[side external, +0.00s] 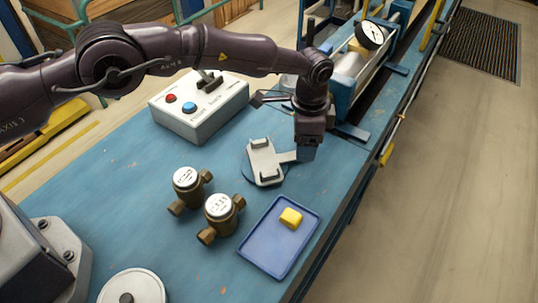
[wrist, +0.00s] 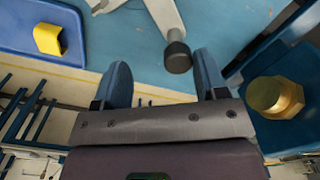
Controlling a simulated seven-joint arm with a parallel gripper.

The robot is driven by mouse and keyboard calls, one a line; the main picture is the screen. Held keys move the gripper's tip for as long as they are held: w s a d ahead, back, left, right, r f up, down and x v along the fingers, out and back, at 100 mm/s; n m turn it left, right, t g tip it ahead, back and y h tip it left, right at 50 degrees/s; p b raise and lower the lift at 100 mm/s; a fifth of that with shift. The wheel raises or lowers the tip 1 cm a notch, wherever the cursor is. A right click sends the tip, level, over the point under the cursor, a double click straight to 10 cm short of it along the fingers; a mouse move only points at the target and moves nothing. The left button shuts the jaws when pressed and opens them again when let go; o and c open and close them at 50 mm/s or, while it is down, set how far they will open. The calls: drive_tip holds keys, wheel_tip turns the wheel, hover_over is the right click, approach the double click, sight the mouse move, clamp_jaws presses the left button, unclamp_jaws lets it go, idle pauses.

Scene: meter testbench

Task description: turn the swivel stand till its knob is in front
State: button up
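The swivel stand (side external: 263,162) is a pale grey cradle on a round blue base on the bench. Its short arm (side external: 287,156) points right in the side view, toward my gripper (side external: 307,153), which hides the knob there. In the wrist view the black knob (wrist: 177,57) sits at the end of the pale arm (wrist: 163,18). My gripper (wrist: 161,64) is open, with blue fingers on both sides of the knob's position. The knob is closer to the right finger, and a gap shows between them. I cannot tell whether the fingertips reach down to its height.
Two brass meters (side external: 220,207) stand left of a blue tray (side external: 262,258) holding a yellow block (side external: 290,218). A control box (side external: 200,108) stands behind the stand. The blue test rig (side external: 352,75) is at the back right; a brass fitting (wrist: 276,96) shows close by in the wrist view.

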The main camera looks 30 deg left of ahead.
drive_tip(key=shift+s+d, duration=0.2)
drive_tip(key=shift+s, duration=0.05)
drive_tip(key=shift+s+d, duration=0.35)
drive_tip(key=shift+s, duration=0.35)
drive_tip(key=shift+s+d, duration=0.15)
drive_tip(key=shift+s, duration=0.4)
drive_tip(key=shift+s+d, duration=0.15)
drive_tip(key=shift+s, duration=0.4)
drive_tip(key=o, duration=0.4)
drive_tip(key=shift+o, duration=0.2)
